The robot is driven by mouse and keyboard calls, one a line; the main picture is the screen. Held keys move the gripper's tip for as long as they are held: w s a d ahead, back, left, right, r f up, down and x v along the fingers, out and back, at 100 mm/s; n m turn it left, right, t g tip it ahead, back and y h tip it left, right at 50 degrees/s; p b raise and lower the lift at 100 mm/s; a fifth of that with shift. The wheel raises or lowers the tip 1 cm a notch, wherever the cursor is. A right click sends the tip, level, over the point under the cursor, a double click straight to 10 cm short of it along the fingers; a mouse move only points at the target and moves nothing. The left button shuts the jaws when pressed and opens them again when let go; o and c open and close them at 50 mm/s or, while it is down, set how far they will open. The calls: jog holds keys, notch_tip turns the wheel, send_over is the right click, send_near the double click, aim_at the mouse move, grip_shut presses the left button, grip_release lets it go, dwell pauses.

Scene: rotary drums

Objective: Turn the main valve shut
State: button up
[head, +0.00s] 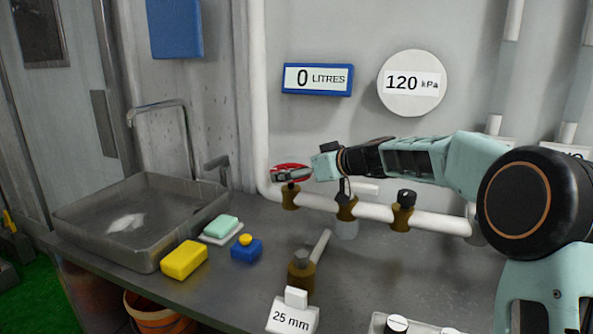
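A red round handle (283,167), which looks like the main valve's wheel, sits on a brass valve body (290,197) at the left end of the white pipe along the wall. My gripper (288,174) reaches in from the right and lies across the red handle, hiding much of it. The fingers are small and overlap the handle in this view, so I cannot tell whether they are closed on it. The round gauge (412,84) reads 120 kPa and the blue-framed display (317,79) reads 0 LITRES.
Two more brass valves, a middle one (346,208) and a right one (402,217), stand on the pipe under my arm. A lever fitting (302,272) stands in front near a 25 mm label. A sink (82,217), yellow block (184,259) and blue block (247,252) are left.

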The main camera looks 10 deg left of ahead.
jog(key=c, duration=1.2)
jog(key=shift+o, duration=0.2)
jog(key=shift+b, duration=0.35)
